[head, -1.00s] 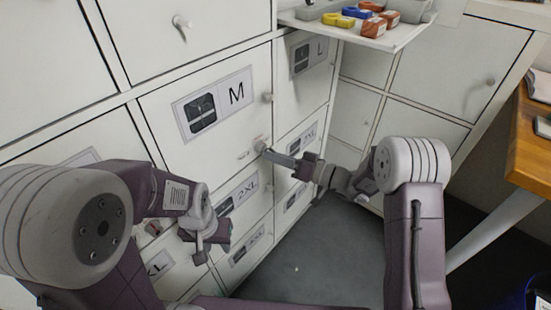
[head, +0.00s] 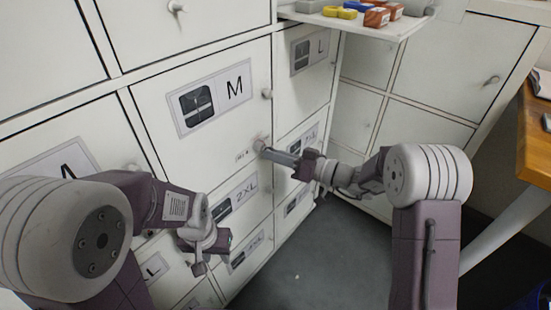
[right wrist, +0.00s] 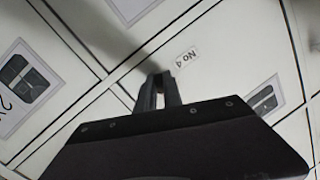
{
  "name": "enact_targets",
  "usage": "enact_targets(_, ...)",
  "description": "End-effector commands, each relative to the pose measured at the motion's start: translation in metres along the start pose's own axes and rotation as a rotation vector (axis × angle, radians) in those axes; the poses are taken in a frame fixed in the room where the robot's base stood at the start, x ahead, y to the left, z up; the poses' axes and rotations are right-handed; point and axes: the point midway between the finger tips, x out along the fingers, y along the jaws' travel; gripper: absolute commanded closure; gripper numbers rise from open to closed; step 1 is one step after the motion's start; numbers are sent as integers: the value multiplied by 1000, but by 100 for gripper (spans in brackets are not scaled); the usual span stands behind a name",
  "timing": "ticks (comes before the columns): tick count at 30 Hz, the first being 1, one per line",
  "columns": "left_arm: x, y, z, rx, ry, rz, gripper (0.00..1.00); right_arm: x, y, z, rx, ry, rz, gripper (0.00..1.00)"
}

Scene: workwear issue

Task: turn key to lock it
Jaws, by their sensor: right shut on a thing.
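The M locker door (head: 160,110) is white, with a shirt picture and a large M on its label (head: 215,97); it looks closed. My right gripper (head: 266,150) reaches its lower right corner, at a small round lock (head: 259,143). In the right wrist view the two dark fingertips (right wrist: 158,88) are together at the lock, shut on the key. The key itself is hidden between the fingers, so its turn angle cannot be read. My left gripper (head: 207,258) hangs at the lower left in front of the lower doors, away from the lock; its fingers are not clear.
A "No 4" tag (right wrist: 187,57) is beside the lock. A door knob (head: 267,94) sits above it. A shelf (head: 365,28) with coloured items juts out at the top. A wooden desk (head: 535,140) stands at the right.

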Motion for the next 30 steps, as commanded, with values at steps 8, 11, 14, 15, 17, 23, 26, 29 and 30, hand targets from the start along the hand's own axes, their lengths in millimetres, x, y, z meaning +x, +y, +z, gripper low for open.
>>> enact_targets(8,13,0,1,0,0,0,64,1,0,-3,-57,2,4,100)
enact_targets(11,17,0,2,0,0,0,64,1,0,-3,-75,-1,7,100)
enact_targets(14,21,0,2,0,0,0,64,1,0,-3,-92,-4,10,100)
enact_targets(15,23,0,2,0,0,0,64,1,0,-3,-99,-5,11,100)
enact_targets(17,25,0,3,0,0,0,64,1,0,-3,-109,-6,12,100)
enact_targets(23,33,-1,3,0,0,0,64,1,0,-3,-141,-11,17,100)
enact_targets(26,37,-1,4,0,0,0,64,1,1,-3,-158,-13,20,100)
enact_targets(29,39,-1,4,0,0,0,64,1,0,-4,-170,-16,22,100)
enact_targets(30,39,-1,4,0,0,0,64,1,0,-4,-173,-17,23,100)
